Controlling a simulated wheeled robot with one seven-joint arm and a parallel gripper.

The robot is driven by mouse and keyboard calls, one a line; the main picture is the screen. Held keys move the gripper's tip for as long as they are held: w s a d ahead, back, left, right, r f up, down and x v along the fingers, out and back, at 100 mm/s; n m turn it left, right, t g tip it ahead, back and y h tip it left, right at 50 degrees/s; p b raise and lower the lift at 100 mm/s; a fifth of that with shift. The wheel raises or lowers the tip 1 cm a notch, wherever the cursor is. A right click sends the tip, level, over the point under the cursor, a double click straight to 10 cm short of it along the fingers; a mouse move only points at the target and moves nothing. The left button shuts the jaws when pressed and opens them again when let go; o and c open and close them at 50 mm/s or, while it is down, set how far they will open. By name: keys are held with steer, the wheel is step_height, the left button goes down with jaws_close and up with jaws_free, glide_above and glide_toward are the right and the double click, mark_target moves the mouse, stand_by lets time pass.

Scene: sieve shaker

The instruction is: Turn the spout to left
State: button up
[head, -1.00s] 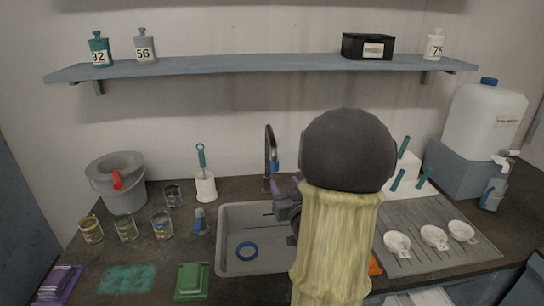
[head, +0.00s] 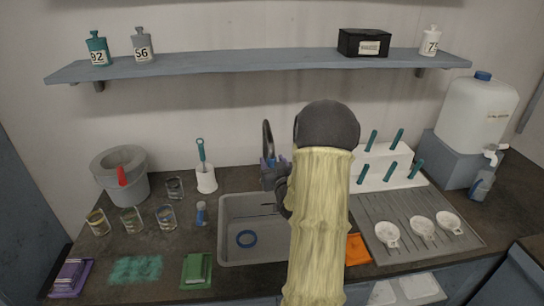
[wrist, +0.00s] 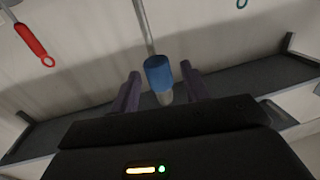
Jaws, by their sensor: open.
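The sink spout (head: 267,138) is a dark, curved tube rising behind the basin. Its blue end piece (wrist: 158,72) shows in the wrist view, with a pale tip below it. My gripper (head: 272,163) is at the spout's outlet end. In the wrist view my gripper (wrist: 160,76) is open, with one purple finger on each side of the blue end piece. Small gaps seem to show on both sides, so I cannot tell any contact.
A brush in a white holder (head: 206,179) stands left of the spout. A white rack with teal handles (head: 378,180) and a drainboard with white dishes (head: 390,235) are at right. The shelf (head: 250,62) hangs above.

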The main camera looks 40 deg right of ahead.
steer(key=shift+w+d, duration=0.25)
steer(key=shift+w, duration=0.4)
jaws_close()
